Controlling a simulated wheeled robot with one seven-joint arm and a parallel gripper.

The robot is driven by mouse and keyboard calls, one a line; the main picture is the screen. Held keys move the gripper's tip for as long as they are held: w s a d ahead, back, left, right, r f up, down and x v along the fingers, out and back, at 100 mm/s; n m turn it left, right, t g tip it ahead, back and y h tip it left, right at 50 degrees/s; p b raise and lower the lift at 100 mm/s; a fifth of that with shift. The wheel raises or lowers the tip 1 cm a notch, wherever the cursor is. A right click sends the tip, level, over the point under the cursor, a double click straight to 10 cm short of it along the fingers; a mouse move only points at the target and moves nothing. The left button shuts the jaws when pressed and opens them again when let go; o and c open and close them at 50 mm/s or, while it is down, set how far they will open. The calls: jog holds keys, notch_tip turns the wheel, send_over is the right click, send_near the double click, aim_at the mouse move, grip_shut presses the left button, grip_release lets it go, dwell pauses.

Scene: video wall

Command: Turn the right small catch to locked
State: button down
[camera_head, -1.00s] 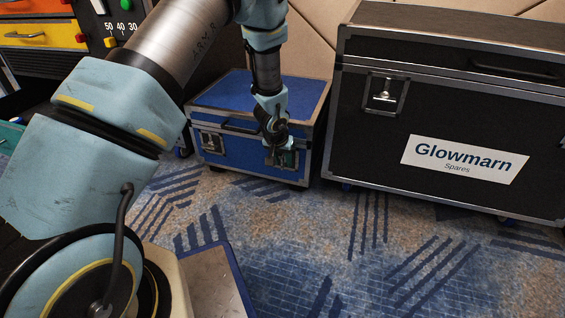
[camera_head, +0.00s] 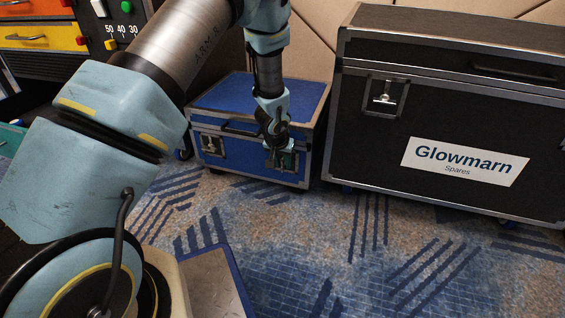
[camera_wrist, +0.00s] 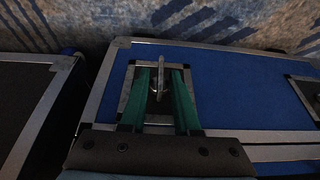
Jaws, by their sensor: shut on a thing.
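The small blue case (camera_head: 245,100) stands on the carpet left of a big black case. My gripper (camera_head: 278,150) is at the right small catch (camera_head: 287,160) on its front and hides most of it. In the wrist view, my gripper's green fingers (camera_wrist: 163,82) are shut on this catch's thin metal wing (camera_wrist: 160,68). The wing looks nearly upright in that picture, on a silver-framed plate (camera_wrist: 130,100). The left small catch (camera_head: 211,146) is free, and its plate shows at the right edge of the wrist view (camera_wrist: 305,85).
The black "Glowmarn Spares" case (camera_head: 455,110), with its own catch (camera_head: 385,97), stands close on the right. A rack with orange and yellow drawers (camera_head: 40,38) is at the upper left. The carpet (camera_head: 340,240) in front is clear.

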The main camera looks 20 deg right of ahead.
jog(key=shift+s+d+f+b, duration=0.1)
jog(key=shift+b, duration=0.2)
jog(key=shift+s+d+m+t+y+b, duration=0.1)
jog(key=shift+m+t+y+b, duration=0.1)
jog(key=shift+t+y+b, duration=0.25)
jog(key=shift+s+d+m+t+y+b, duration=0.1)
jog(key=shift+m+t+y+b, duration=0.1)
jog(key=shift+t+y+b, duration=0.25)
jog(key=shift+t+y, duration=0.9)
jog(key=t+y, duration=0.1)
jog(key=m+t+y, duration=0.1)
jog(key=shift+s+d+f+t+p, duration=0.1)
jog(key=shift+d+t+p, duration=0.05)
jog(key=shift+t+p, duration=0.15)
jog(key=t+y, duration=0.1)
jog(key=t, duration=0.1)
jog(key=m+t+y+b, duration=0.1)
jog(key=t+y, duration=0.1)
jog(key=shift+f+m, duration=0.3)
jog(key=shift+f, duration=0.1)
jog(key=shift+f+m+t+y+b, duration=0.1)
jog(key=shift+m+t+y+b, duration=0.4)
jog(key=shift+t+y+b, duration=0.7)
jog(key=c, duration=1)
grip_release()
